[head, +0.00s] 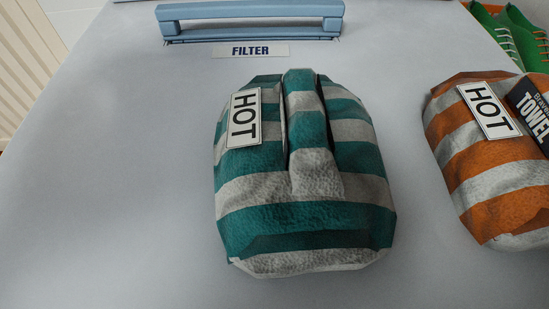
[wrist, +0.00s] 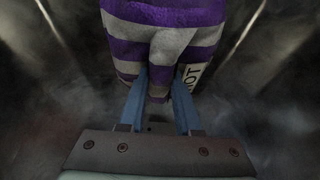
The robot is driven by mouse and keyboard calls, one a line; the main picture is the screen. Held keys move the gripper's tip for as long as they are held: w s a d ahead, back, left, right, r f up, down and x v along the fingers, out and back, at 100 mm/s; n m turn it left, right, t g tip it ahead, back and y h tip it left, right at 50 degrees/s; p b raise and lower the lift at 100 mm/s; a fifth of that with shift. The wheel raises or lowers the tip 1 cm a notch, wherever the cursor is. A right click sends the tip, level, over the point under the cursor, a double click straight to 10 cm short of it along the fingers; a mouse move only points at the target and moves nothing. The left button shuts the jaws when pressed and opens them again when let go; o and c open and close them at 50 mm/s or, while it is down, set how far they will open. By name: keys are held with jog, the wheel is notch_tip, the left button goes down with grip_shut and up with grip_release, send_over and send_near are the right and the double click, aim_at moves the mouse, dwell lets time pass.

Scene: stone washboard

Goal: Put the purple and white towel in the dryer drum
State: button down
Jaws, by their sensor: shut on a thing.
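The purple and white towel (wrist: 165,32) shows at the top of the wrist view, a striped bundle with a label partly reading "HOT" (wrist: 191,75) on its right side. My gripper (wrist: 162,80) has its two blue fingers on the towel, with a narrow fold of it between the fingertips. The towel's top end is cut off by the frame edge. Around it are dark, smoky-looking metal surfaces, which could be the inside of the dryer drum (wrist: 60,80), though I cannot tell for sure. The head view shows neither the gripper nor this towel.
In the head view, a teal and white towel (head: 305,215) with a HOT label lies on a pale machine top (head: 110,190). An orange and white towel (head: 500,175) lies to its right. A blue filter handle (head: 250,12) is behind, and green shoes (head: 520,35) are at back right.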

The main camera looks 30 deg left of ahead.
jog(key=w+a, duration=0.2)
jog(key=w+b, duration=0.1)
jog(key=w, duration=0.1)
jog(key=shift+w+a, duration=0.1)
jog(key=shift+a, duration=0.3)
jog(key=shift+f+b, duration=0.5)
jog(key=shift+f, duration=0.3)
notch_tip(320, 180, down, 5)
jog(key=b, duration=0.3)
jog(key=shift+f, duration=0.15)
jog(key=shift+w+a+f, duration=0.1)
jog(key=shift+w+a, duration=0.05)
jog(key=shift+w, duration=0.1)
jog(key=c, duration=1.1)
grip_release()
jog(key=shift+s+f, duration=0.1)
jog(key=shift+f, duration=0.05)
jog(key=o, duration=0.5)
